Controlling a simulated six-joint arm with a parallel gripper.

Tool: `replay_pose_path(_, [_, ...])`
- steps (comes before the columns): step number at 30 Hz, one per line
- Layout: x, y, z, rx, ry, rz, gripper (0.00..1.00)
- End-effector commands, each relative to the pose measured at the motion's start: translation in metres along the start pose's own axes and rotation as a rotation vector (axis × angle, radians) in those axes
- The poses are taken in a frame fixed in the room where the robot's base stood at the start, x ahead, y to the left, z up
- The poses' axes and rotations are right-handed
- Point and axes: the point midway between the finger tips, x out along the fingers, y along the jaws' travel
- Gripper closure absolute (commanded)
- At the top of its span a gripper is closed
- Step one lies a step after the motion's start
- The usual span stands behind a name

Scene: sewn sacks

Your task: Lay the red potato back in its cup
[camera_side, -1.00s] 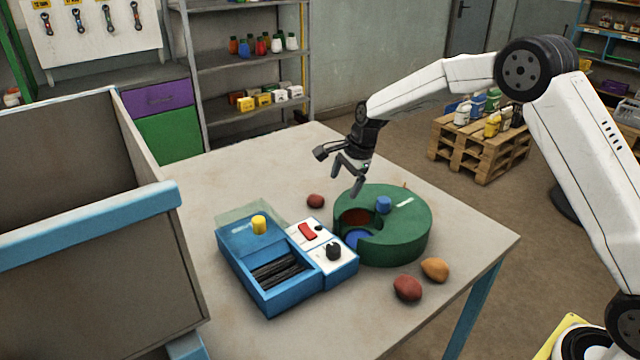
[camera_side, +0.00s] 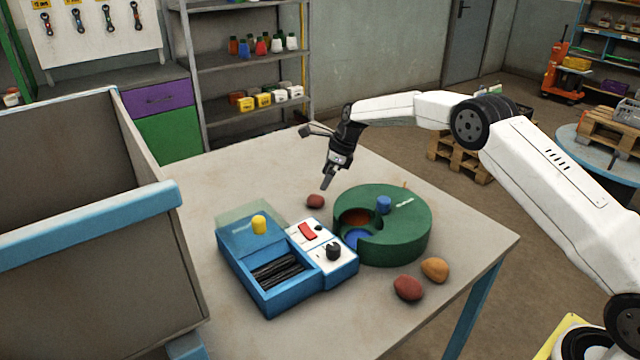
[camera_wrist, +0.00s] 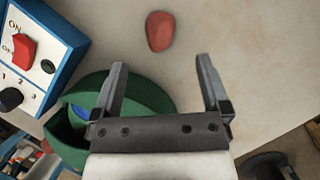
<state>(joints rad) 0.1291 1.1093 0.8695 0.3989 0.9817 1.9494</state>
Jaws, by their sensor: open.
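A small red potato (camera_side: 316,201) lies on the table behind the green round holder (camera_side: 408,235); it also shows in the wrist view (camera_wrist: 160,31). A larger reddish potato (camera_side: 408,288) lies in front of the holder. The holder's opening shows a red-brown cup (camera_side: 356,216) and a blue cup (camera_side: 354,238), with no potato visible in either. My gripper (camera_side: 326,184) is open and empty, above the table close to the small red potato. In the wrist view the potato lies beyond the fingertips (camera_wrist: 160,65), between their lines.
An orange potato (camera_side: 435,269) lies at front right. A large grey bin (camera_side: 165,270) stands left. The table's back is clear.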

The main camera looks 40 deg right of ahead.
Motion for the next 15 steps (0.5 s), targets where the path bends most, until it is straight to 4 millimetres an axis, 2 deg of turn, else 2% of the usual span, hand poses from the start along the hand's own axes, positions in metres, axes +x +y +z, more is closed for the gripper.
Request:
replay_pose_path(9, [0.023, 0.001, 0.000, -0.003, 0.001, 0.000, 0.04])
replay_pose_path(15, [0.024, 0.000, 0.000, -0.003, 0.000, -0.001, 0.04])
